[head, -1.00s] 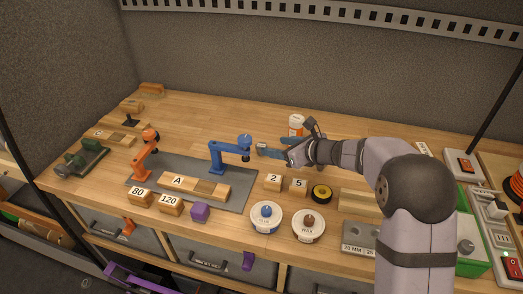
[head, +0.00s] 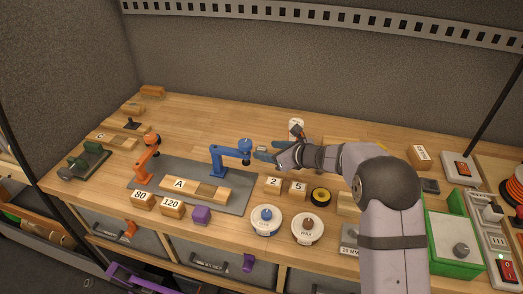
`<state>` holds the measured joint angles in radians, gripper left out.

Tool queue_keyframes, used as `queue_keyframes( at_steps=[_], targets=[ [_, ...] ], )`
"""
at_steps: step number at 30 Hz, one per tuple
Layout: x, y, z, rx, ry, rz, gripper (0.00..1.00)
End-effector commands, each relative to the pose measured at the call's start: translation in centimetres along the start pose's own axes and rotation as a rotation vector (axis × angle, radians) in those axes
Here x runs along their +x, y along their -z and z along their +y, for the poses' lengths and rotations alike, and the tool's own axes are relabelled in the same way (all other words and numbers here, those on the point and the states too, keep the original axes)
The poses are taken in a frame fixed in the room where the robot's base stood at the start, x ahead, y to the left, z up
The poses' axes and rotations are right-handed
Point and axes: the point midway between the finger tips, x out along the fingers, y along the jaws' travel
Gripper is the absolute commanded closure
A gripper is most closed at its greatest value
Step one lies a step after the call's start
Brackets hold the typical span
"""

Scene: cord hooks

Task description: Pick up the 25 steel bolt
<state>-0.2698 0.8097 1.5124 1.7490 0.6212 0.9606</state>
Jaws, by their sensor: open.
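I cannot make out the 25 steel bolt in the head view. My gripper (head: 279,144) is open above the middle of the bench, just right of the blue model arm (head: 231,154). I see nothing held between its fingers, though they are small and partly overlap the things behind.
A white bottle (head: 296,124) stands behind my gripper. Blocks marked 2 (head: 273,183) and 5 (head: 298,188), a black-and-yellow roll (head: 320,196) and two round tins (head: 266,219) (head: 307,228) lie in front.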

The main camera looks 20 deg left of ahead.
Motion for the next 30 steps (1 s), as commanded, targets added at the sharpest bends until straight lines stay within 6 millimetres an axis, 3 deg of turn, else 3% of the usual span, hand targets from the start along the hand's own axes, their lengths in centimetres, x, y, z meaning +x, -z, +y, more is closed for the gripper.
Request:
queue_keyframes(
  at_steps=[7, 17, 23, 26, 30],
  targets=[
    [2.2, -0.1, 0.0, 0.000, -0.002, 0.000, 0.46],
    [2.6, 0.0, 0.0, 0.000, 0.000, 0.000, 0.46],
    [2.6, 0.0, 0.0, 0.000, 0.000, 0.000, 0.89],
    [2.6, -0.1, 0.0, 0.000, 0.000, -0.001, 0.96],
    [2.6, -0.1, 0.0, 0.000, 0.000, -0.001, 0.96]
  ],
)
